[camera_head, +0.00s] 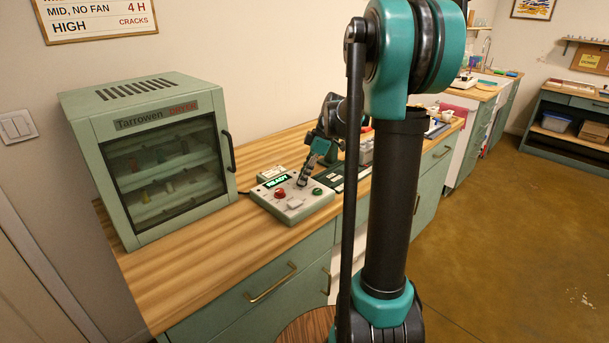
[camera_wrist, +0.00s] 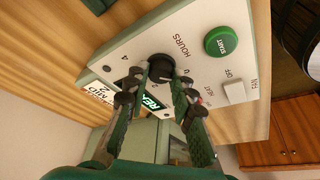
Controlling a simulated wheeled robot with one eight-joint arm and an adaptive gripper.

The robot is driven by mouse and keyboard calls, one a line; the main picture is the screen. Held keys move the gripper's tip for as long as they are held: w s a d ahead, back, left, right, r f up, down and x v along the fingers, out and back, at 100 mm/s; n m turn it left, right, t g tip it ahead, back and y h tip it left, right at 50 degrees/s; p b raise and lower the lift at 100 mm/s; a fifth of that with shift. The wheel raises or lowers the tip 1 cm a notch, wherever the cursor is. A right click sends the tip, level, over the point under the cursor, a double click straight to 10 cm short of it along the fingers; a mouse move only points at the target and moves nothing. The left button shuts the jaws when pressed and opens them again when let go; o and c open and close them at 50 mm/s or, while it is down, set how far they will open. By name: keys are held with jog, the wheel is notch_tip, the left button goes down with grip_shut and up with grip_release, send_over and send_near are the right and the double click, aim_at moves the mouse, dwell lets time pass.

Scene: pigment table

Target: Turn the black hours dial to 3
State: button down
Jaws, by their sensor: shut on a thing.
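The black hours dial (camera_wrist: 159,66) sits on the white face of the control box (camera_wrist: 200,20), beside the printed word HOURS. My gripper (camera_wrist: 161,73) reaches down to the dial, with one finger on each side of it, and is shut on it. The dial's pointer and most of its numbers are hidden or too small to read; a 4 shows to its left. In the head view my gripper (camera_head: 303,182) is over the control box (camera_head: 299,214), and the dial is hidden there behind the fingers.
The box also bears a green START button (camera_wrist: 221,41), a white FAN switch (camera_wrist: 236,91) and a red knob (camera_head: 280,193). Its display (camera_head: 283,181) reads READY.

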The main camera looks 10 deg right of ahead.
jog(key=m, duration=0.2)
jog(key=m+t+h, duration=0.1)
jog(key=m, duration=0.1)
jog(key=m+t, duration=0.1)
jog(key=m, duration=0.1)
jog(key=shift+s+a+m, duration=0.15)
jog(key=shift+s+m, duration=0.1)
jog(key=shift+m, duration=0.05)
jog(key=m, duration=0.1)
jog(key=m+t+h, duration=0.1)
jog(key=m, duration=0.1)
jog(key=shift+s+a+m+h, duration=0.1)
jog(key=shift+a+m+h, duration=0.05)
jog(key=shift+m+h, duration=0.15)
jog(key=m+h, duration=0.1)
jog(key=m, duration=0.2)
jog(key=shift+a+m+t, duration=0.15)
jog(key=shift+m+t, duration=0.15)
jog(key=m+h, duration=0.1)
jog(key=m, duration=0.2)
jog(key=m+h, duration=0.1)
jog(key=m, duration=0.2)
jog(key=shift+a+h, duration=0.2)
jog(key=shift+h, duration=0.2)
jog(key=m+g+h, duration=0.1)
jog(key=m, duration=0.5)
jog(key=shift+a+m+g+h, duration=0.2)
jog(key=shift+m+g+h, duration=0.2)
